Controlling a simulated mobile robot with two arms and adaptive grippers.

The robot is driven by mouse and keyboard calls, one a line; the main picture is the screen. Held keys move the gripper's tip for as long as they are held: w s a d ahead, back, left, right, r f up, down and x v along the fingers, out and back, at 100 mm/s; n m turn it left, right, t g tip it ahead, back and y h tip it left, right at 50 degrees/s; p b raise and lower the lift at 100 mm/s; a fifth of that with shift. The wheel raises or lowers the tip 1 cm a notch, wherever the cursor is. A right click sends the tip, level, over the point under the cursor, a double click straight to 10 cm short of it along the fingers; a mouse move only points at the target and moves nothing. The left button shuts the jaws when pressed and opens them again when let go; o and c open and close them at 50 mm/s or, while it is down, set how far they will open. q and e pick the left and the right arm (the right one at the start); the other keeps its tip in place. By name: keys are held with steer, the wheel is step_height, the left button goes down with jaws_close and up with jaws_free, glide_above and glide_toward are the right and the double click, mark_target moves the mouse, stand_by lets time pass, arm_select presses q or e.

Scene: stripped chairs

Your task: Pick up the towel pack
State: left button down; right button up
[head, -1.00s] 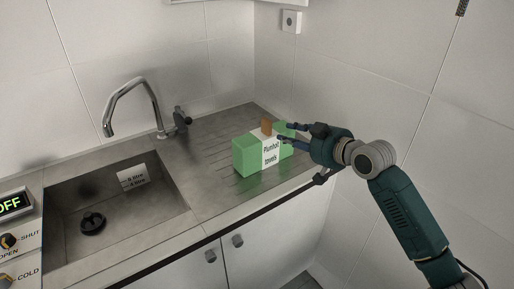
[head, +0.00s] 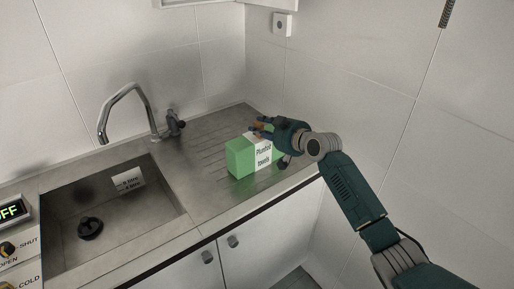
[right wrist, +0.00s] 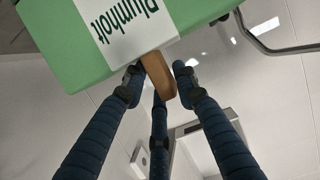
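The towel pack (head: 240,158) is a green block with a white band reading "Plumholt towels". It stands on the ribbed drainer right of the sink. In the right wrist view the pack (right wrist: 60,50) fills the upper left, upside down, and its brown tab (right wrist: 158,80) sticks out between my fingers. My right gripper (head: 262,126) is at the top of the pack and hides part of it. Its fingers are spread, on either side of the tab, with a gap at least on the right. My left gripper is not in view.
The sink basin (head: 140,228) with a tap (head: 127,92) lies left of the drainer (head: 205,150). A tiled wall (head: 350,90) stands close behind and right of the pack. Cupboards (head: 262,245) are below the counter edge.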

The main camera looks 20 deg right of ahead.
steer(key=shift+s, duration=0.1)
steer(key=c, duration=0.7)
steer(key=shift+r, duration=0.15)
jaws_close()
step_height(320, 180, up, 20)
steer(key=b, duration=0.3)
steer(key=shift+b, duration=0.35)
